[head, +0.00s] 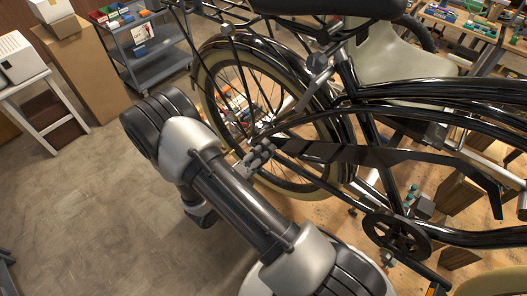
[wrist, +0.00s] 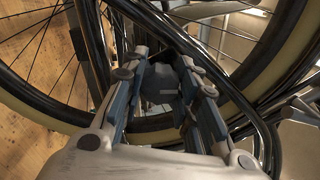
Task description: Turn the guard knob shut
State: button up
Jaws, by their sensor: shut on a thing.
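A dark grey knob-like part (wrist: 165,84) sits between the two fingers of my gripper (wrist: 164,66) in the wrist view. In the head view my gripper (head: 260,154) is at the rear wheel, near the hub and the rear end of the black chain guard (head: 375,155). The knob cannot be made out in the head view, so how far it is turned cannot be told.
The black trike's spoked rear wheel (head: 262,100) and its fender are close around my gripper. The crank and chainring (head: 397,236) are to the lower right. A shelf cart (head: 150,45) and a white side table (head: 45,95) stand at the left. The floor at left is clear.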

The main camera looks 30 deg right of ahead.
jog(key=o, duration=1.1)
jog(key=v, duration=1.2)
jog(key=shift+r, duration=0.1)
